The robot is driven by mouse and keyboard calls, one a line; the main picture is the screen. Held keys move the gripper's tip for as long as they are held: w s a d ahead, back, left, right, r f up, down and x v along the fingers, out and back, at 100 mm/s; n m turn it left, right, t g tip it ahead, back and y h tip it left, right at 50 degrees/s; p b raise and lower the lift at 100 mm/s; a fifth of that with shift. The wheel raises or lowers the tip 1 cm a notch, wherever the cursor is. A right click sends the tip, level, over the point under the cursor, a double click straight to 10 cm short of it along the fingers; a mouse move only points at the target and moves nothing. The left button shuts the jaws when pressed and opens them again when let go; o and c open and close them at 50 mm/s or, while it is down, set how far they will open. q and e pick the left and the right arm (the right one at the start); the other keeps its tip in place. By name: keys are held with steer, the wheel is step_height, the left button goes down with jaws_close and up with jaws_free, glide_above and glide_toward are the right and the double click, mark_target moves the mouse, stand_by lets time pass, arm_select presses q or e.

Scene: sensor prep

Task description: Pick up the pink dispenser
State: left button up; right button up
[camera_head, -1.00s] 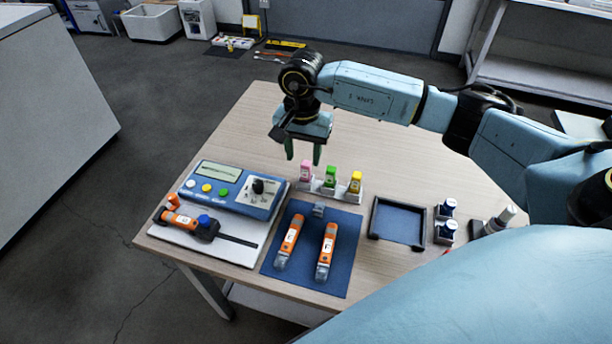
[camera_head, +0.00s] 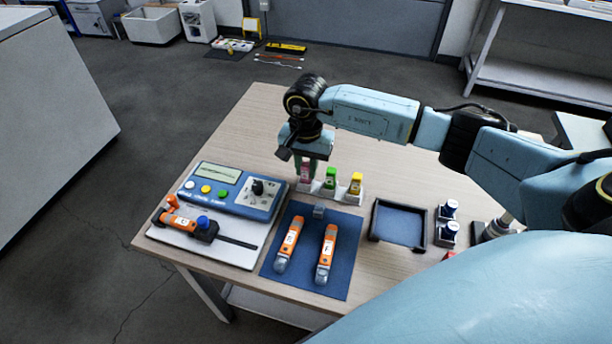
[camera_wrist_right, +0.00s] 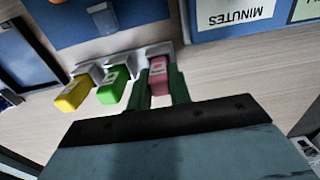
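The pink dispenser (camera_head: 306,173) stands in the leftmost place of a small white holder (camera_head: 318,188). It shows clearly in the right wrist view (camera_wrist_right: 158,78), label up. My right gripper (camera_head: 308,168) is low over it, pointing down. In the right wrist view, my right gripper's green fingers (camera_wrist_right: 160,86) lie on either side of the pink dispenser, apart enough to look open. Whether a finger touches it, I cannot tell. In the head view the gripper hides the dispenser's upper part. My left gripper is not in view.
Green (camera_head: 330,178) and yellow (camera_head: 355,183) dispensers stand close by in the holder. A blue meter box (camera_head: 230,190) is to the left, a blue mat (camera_head: 305,270) with two orange tools in front. A dark tray (camera_head: 400,222) sits to the right. The table behind the arm is clear.

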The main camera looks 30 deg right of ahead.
mark_target(306, 164)
jaws_close()
steer(key=shift+r+p, duration=0.6)
steer(key=shift+r, duration=4.45)
